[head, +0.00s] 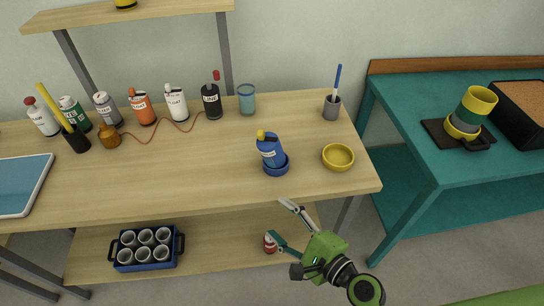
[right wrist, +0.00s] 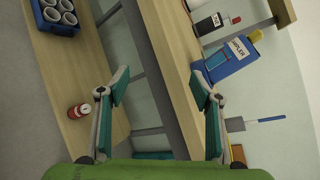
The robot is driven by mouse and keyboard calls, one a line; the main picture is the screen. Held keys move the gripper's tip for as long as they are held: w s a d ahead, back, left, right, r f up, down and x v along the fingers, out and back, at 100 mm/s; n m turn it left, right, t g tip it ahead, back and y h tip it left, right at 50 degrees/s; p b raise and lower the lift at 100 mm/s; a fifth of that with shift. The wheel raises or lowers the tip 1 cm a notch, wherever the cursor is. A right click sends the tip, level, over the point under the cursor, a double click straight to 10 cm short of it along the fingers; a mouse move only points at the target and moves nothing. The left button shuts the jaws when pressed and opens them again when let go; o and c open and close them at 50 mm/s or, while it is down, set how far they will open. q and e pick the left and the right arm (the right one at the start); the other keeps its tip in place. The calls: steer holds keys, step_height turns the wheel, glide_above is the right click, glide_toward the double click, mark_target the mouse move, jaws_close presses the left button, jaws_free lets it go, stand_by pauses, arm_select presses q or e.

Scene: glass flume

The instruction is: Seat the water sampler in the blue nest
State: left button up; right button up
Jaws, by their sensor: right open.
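In the right wrist view the sampler (right wrist: 232,55) shows at upper right; the nest is not clear there. My right gripper (head: 281,220) is open and empty, apart from the sampler, in front of the table edge; its fingers also frame the right wrist view (right wrist: 160,80). My left gripper is out of view.
A yellow bowl (head: 338,157) stands right of the nest. Several bottles and a teal cup (head: 247,99) line the back. A red can (head: 270,243) and a blue crate of cups (head: 147,250) are on the lower shelf. Wood left of the sampler is clear.

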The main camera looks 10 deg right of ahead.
mark_target(277, 157)
steer(key=w+d+r+m+t+h, duration=0.1)
steer(key=w+d+r+m+t, duration=0.25)
steer(key=r+m, duration=0.55)
steer(key=shift+m, duration=0.5)
steer(key=p+x, duration=0.1)
steer(key=x, duration=0.4)
steer(key=f+p+x, duration=0.1)
steer(key=x, duration=0.1)
steer(key=shift+w+d+p, duration=0.1)
steer(key=shift+w+p, duration=0.2)
steer(key=shift+w, duration=0.15)
steer(key=x, duration=0.2)
steer(key=r+p+x, duration=0.1)
steer(key=x, duration=0.1)
steer(key=shift+w, duration=0.35)
steer(key=shift+w+f, duration=0.15)
steer(key=shift+w, duration=0.15)
steer(key=shift+c, duration=0.3)
steer(key=c, duration=1.4)
steer(key=shift+o, duration=0.2)
steer(key=shift+r+p, duration=0.25)
steer(key=shift+p, duration=0.2)
